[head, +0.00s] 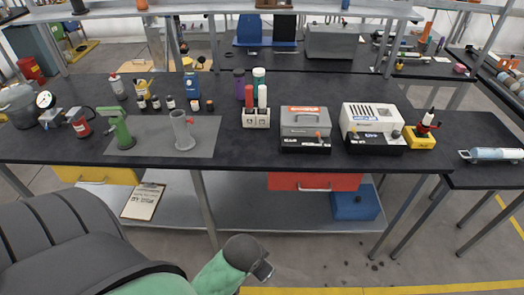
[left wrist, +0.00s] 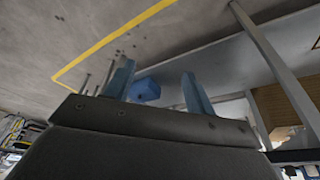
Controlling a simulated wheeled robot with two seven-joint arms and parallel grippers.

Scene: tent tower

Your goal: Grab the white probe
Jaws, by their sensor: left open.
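A white probe (head: 262,97) stands upright in the right slot of a white holder (head: 256,119) on the dark workbench, in the head view. A red probe (head: 249,95) stands beside it in the left slot. My left arm comes in from the lower left of the head view, in front of the bench and well away from the probe. In the left wrist view the two blue-grey fingers of my left gripper (left wrist: 157,88) are spread apart with nothing between them. My right gripper is not in view.
A grey case (head: 305,122) and a white device (head: 371,124) stand right of the holder. A grey stand (head: 183,130) and a green stand (head: 117,128) are to the left on a grey mat. A blue box (head: 355,204) sits on the lower shelf, also in the wrist view (left wrist: 146,90).

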